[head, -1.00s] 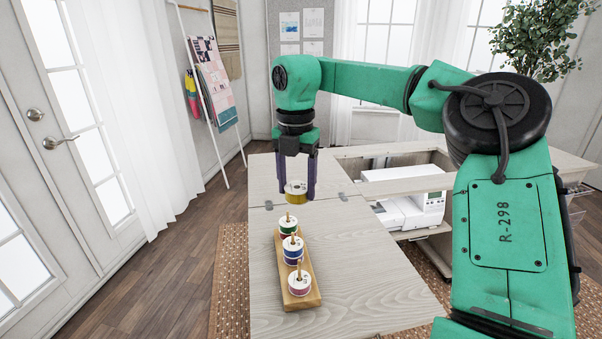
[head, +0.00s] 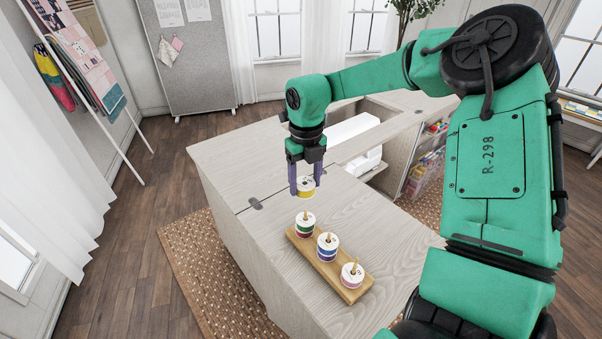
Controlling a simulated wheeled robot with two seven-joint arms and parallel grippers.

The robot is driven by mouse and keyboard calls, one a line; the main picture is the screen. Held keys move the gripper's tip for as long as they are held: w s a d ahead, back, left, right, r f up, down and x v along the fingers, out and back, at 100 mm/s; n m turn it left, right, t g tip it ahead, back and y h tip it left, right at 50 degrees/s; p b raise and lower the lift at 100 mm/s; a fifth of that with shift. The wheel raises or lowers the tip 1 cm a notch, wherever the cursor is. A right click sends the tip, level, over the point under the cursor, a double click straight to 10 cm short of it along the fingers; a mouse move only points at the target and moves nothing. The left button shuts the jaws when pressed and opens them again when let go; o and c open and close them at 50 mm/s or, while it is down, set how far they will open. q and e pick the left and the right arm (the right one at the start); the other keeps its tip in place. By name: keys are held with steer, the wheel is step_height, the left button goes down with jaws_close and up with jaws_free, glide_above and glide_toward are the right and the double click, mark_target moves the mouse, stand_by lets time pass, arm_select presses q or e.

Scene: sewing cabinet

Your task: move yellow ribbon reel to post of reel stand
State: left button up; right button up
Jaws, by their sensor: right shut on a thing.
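My right gripper (head: 306,187) points down over the cabinet top, with its two purple fingers shut on the yellow ribbon reel (head: 306,188). The reel has a pale top face and is held just beyond the far end of the reel stand. The reel stand (head: 296,238) is a wooden base with upright posts, set at a slant on the cabinet top. It carries a green reel (head: 304,230) at the far end, a blue reel (head: 327,254) in the middle and a pink reel (head: 350,281) at the near end. Post tips show above these reels. My left gripper is out of view.
The pale wood cabinet top (head: 270,229) is bare around the stand. A white sewing machine (head: 362,164) sits in the opening behind and right of my gripper. A bin of coloured items (head: 428,172) is at the right. A woven rug (head: 205,262) lies on the floor.

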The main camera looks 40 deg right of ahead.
mark_target(306, 198)
steer(key=shift+s+d+f+b, duration=0.2)
steer(key=shift+f+b, duration=0.15)
steer(key=shift+f, duration=0.25)
steer(key=shift+s+d+f+b, duration=0.2)
steer(key=shift+f+b, duration=0.1)
steer(key=shift+f, duration=0.3)
steer(key=f, duration=0.1)
steer(key=b, duration=0.1)
steer(key=f, duration=0.1)
steer(key=shift+w+a+f, duration=0.2)
steer(key=shift+a+f, duration=0.05)
steer(key=shift+f, duration=0.1)
steer(key=shift+w+a+r, duration=0.1)
steer(key=shift+w+r, duration=0.05)
steer(key=shift+r, duration=0.2)
steer(key=shift+f, duration=0.25)
steer(key=shift+f+b, duration=0.55)
steer(key=shift+b, duration=0.25)
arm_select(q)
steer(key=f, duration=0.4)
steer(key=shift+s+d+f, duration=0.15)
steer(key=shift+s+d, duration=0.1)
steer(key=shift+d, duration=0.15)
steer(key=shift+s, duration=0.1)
